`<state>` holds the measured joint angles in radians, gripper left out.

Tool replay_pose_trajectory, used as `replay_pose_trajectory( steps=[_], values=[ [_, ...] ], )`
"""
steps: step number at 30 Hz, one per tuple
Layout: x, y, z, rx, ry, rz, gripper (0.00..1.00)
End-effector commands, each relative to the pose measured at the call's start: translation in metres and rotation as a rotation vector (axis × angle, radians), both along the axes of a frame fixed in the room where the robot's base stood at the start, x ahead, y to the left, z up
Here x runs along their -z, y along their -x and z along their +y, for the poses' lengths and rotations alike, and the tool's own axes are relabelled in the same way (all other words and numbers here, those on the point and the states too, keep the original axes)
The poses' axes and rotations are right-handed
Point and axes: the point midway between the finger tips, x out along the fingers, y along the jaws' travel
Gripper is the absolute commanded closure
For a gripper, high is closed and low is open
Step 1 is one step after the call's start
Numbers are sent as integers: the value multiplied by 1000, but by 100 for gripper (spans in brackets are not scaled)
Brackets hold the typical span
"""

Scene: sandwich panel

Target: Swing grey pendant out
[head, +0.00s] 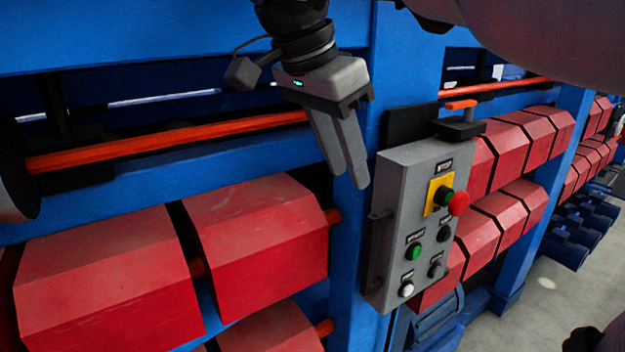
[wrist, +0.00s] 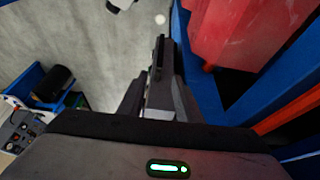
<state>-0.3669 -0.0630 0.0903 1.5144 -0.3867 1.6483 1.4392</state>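The grey pendant (head: 401,210) is a control box on the blue machine frame, right of centre in the head view. It has a red STOP button (head: 458,203) on a yellow plate, green, white and black buttons, and a dark handle (head: 376,250) on its left side. My gripper (head: 350,181) points down, above and left of the pendant and apart from it. Its two fingers are close together with nothing between them; they also show in the wrist view (wrist: 160,75).
Large red blocks (head: 260,235) line the machine left of the pendant, and more stand behind it at right. Blue posts (head: 405,60) and an orange rod (head: 170,142) run close to my gripper. Open grey floor (head: 560,295) lies at the right.

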Motion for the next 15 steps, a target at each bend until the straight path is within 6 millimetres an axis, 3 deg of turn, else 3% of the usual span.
replay_pose_trajectory(
  steps=[5, 15],
  values=[
    [18, -3, -7, 10, 1, 0, 69],
    [85, -17, -31, 8, 0, 1, 69]
  ],
)
